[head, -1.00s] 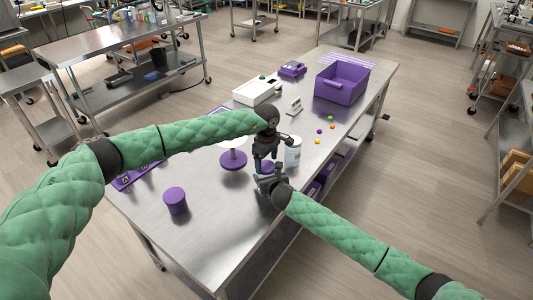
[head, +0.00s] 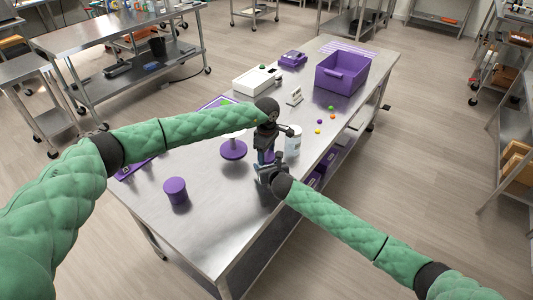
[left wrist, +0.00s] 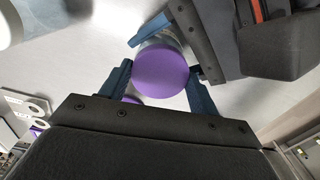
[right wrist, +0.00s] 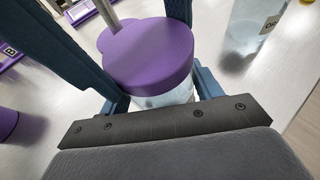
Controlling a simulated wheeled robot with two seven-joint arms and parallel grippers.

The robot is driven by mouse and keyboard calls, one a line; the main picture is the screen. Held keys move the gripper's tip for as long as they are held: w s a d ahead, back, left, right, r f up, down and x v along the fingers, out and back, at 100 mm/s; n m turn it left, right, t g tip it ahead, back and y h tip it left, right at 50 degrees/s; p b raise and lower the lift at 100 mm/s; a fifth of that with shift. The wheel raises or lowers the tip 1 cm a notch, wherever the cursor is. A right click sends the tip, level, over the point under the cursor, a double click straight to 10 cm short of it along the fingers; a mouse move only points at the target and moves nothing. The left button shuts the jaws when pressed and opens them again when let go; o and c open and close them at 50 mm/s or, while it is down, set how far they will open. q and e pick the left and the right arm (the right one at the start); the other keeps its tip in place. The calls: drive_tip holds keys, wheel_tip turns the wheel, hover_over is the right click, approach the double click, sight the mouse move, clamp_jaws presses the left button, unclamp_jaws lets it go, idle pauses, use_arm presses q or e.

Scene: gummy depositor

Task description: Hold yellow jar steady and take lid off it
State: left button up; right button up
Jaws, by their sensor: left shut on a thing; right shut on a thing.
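A clear jar with a purple lid (left wrist: 160,68) is between my two grippers; it also shows in the right wrist view (right wrist: 145,55). No yellow is visible on it. My right gripper (right wrist: 163,92) is shut on the glass body (right wrist: 165,98) from the side, just under the lid. My left gripper (left wrist: 158,85) points down from above, with its fingers on either side of the lid, shut on it. In the head view my left gripper (head: 265,155) is above my right gripper (head: 268,172), and they mostly hide the jar. The lid sits on the jar.
A pale labelled bottle (head: 293,142) stands close right of the grippers. A purple-based stand (head: 233,150) is to their left, a purple cylinder (head: 175,190) nearer the front. A purple bin (head: 343,72) and several small coloured balls (head: 332,117) lie farther back. The table front is clear.

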use_arm(q)
drive_tip(key=shift+w+n, duration=0.1)
drive_tip(key=shift+n, duration=0.8)
use_arm(e)
drive_tip(key=shift+s+a, duration=0.1)
use_arm(q)
drive_tip(key=o, duration=1)
drive_tip(key=shift+c, duration=0.2)
drive_tip(key=shift+o, duration=0.6)
drive_tip(key=shift+r, duration=2.3)
use_arm(e)
drive_tip(key=o, duration=2)
drive_tip(key=shift+c, duration=0.2)
use_arm(q)
drive_tip(key=shift+f, duration=0.1)
